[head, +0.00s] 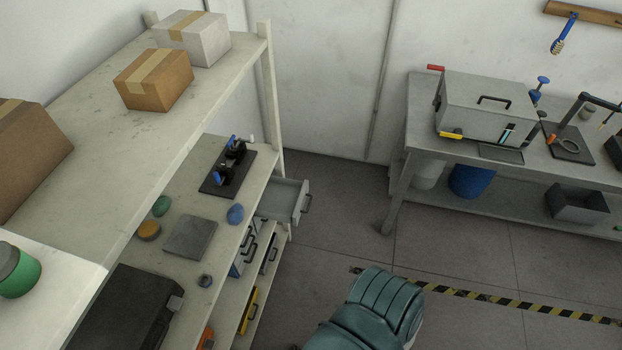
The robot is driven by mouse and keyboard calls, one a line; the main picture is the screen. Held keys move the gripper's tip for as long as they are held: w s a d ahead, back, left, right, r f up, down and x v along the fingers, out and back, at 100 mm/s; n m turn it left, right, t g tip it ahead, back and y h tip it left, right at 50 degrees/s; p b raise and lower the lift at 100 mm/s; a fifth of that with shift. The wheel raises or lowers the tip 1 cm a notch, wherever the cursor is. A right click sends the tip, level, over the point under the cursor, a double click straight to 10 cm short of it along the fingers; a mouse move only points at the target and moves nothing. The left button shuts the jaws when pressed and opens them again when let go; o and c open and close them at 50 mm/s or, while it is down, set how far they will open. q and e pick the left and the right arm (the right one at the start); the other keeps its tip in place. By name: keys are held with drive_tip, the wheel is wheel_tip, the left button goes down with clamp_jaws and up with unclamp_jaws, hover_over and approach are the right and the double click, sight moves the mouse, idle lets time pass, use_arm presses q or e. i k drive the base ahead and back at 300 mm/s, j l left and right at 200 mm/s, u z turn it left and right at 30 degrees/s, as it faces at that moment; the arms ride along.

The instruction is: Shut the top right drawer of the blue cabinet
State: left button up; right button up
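A pulled-out grey drawer (287,199) juts from the right side of the shelving unit at its far end. Its dark handle (307,204) faces right, over the floor. Below it, under the middle shelf board, is a cabinet with blue parts (243,253); a closed-looking front with a dark handle (269,254) shows there. Most of the cabinet body is hidden by the shelf board. Neither of my grippers is in view.
The shelf (172,225) holds a black fixture (229,168), a grey plate (190,237) and a black case (125,312). Boxes (153,79) stand on the top board. A workbench (412,120) is at right. Floor (340,215) beside the drawer is clear.

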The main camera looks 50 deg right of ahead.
sight(282, 200)
drive_tip(key=z, duration=1.6)
